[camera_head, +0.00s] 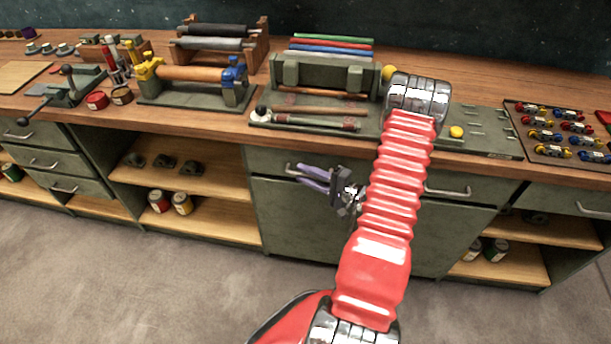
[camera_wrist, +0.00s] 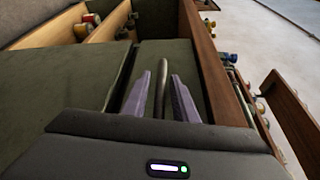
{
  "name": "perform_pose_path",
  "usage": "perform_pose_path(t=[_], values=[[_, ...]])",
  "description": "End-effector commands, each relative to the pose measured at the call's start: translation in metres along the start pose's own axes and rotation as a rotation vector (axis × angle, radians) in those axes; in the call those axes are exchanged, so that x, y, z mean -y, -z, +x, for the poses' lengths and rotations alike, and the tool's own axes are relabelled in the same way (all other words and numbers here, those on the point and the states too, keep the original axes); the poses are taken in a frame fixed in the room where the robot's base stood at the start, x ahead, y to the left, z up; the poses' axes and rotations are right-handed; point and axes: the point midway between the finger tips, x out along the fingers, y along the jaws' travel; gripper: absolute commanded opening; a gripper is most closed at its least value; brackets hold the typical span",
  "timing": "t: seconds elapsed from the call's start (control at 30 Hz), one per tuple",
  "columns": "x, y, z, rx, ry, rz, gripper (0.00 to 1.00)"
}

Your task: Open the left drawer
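The left drawer (camera_head: 272,186) is the grey-green front at the upper left of the middle cabinet, below the worktop. It looks flush with the cabinet. Its metal bar handle (camera_head: 289,168) shows partly beside my gripper's fingers, and it also shows in the wrist view (camera_wrist: 160,75). My gripper (camera_head: 302,176) has purple fingers pointing at this handle. In the wrist view, my gripper (camera_wrist: 167,80) has its fingers apart, one on each side of the handle. Some space shows between the right finger and the bar; whether the left finger touches it I cannot tell.
The wooden worktop (camera_head: 190,122) overhangs the drawers, with tools and racks on it. Another drawer handle (camera_head: 447,192) is right of my arm. Open shelves (camera_head: 215,182) with jars lie to the left. The floor (camera_head: 140,285) in front is clear.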

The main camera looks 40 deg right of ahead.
Motion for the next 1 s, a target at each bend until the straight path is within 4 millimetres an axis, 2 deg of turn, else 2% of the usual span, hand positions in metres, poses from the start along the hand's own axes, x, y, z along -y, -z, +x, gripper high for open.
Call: perform_pose_path(t=[0.07, 0.33, 1.0], values=[[0.0, 0.0, -0.0001, 0.0, 0.0, 0.0, 0.2], [-0.0003, 0.0, -0.0003, 0.0, -0.001, 0.0, 0.01], [-0.0028, -0.0035, 0.0016, 0.001, -0.004, 0.004, 0.0]])
